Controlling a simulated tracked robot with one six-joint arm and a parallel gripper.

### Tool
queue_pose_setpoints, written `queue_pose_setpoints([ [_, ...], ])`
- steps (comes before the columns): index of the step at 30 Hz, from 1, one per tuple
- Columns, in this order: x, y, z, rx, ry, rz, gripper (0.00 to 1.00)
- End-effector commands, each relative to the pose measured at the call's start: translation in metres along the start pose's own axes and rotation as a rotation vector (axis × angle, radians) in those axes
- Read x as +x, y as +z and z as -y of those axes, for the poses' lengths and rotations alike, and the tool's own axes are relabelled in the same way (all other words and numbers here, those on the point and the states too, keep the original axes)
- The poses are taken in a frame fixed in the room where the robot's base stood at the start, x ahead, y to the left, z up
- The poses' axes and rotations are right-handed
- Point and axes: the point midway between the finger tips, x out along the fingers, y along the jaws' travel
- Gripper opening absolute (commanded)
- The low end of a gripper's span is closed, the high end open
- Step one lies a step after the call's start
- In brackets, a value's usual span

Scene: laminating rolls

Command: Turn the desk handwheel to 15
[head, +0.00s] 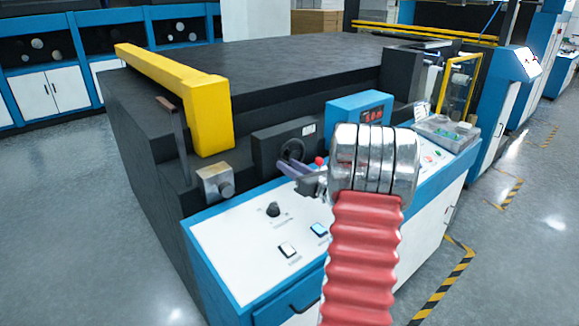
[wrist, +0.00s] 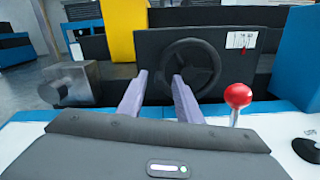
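The desk handwheel (wrist: 192,67) is a dark spoked wheel on the front of a black box (wrist: 222,40). In the head view the handwheel (head: 292,150) is partly hidden behind my gripper (head: 297,170). In the wrist view the two pale purple fingers of my gripper (wrist: 160,76) are apart with nothing between them. They point at the wheel's left and lower side, the right fingertip overlapping its rim. I cannot tell whether they touch. A white label with a red pointer (wrist: 241,41) sits at the box's upper right; its figures are too small to read.
A red-knobbed lever (wrist: 238,96) stands close right of my fingers. A metal block with a knob (head: 215,183) is at left, below a yellow bar (head: 205,110). A blue display (head: 358,108) with red digits stands at right. The white panel (head: 245,240) carries a knob and buttons.

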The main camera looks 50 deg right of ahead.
Motion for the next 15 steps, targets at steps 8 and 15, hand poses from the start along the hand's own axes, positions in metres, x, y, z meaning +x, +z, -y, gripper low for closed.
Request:
queue_pose_setpoints([
  [8, 0.0068, -0.0002, -0.0004, 0.000, 0.001, -0.001, 0.32],
  [15, 0.0065, -0.0001, -0.0006, 0.000, 0.001, 0.000, 0.23],
])
